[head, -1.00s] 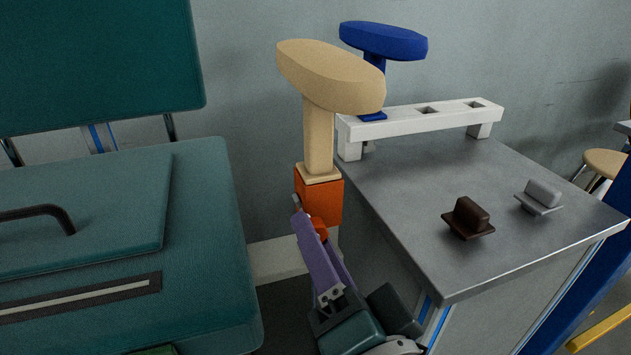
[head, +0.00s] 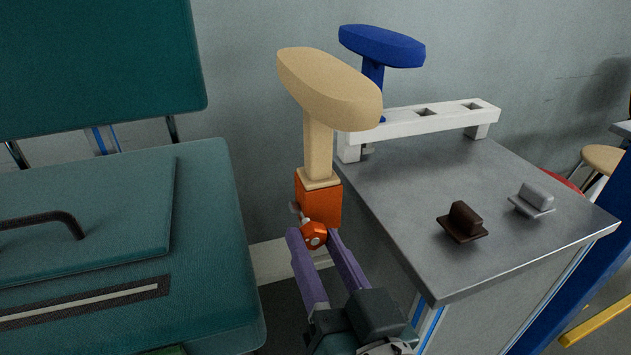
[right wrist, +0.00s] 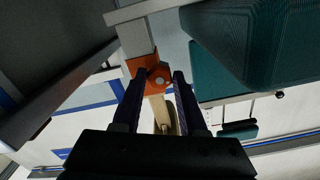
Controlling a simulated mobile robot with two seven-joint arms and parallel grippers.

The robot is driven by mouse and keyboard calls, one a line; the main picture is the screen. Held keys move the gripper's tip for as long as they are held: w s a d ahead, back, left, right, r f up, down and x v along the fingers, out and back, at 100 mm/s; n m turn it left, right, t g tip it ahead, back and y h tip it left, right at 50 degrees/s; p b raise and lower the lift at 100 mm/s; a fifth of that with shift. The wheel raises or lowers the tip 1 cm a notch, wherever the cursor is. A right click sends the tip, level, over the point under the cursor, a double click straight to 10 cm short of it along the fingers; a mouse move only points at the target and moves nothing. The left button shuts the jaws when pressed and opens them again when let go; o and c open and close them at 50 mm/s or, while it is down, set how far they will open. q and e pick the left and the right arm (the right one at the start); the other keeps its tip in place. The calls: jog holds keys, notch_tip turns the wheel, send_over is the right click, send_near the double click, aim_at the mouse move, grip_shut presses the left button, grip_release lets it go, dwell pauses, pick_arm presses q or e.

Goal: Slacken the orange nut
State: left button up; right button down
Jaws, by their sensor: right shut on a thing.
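The orange nut (head: 314,237) sits on the front of an orange block (head: 322,203) at the foot of the beige armrest post (head: 318,150). My right gripper (head: 314,240) has its purple fingers on either side of the nut, shut on it. In the right wrist view the nut (right wrist: 160,77) shows between the two dark fingertips (right wrist: 160,78), in front of the orange block. A small grey stub shows at the left of the block in the head view. My left gripper is not in view.
A teal chair seat (head: 215,240) and backrest (head: 100,55) stand left. A metal-topped cabinet (head: 400,200) stands close on the right, bearing a white rack (head: 400,124), a blue T-shaped piece (head: 382,48), a brown piece (head: 463,222) and a grey piece (head: 532,199).

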dwell(0.5)
jog(key=shift+c, duration=2.3)
grip_release()
jog(key=p+v, duration=0.2)
jog(key=v, duration=0.8)
jog(key=shift+r, duration=0.1)
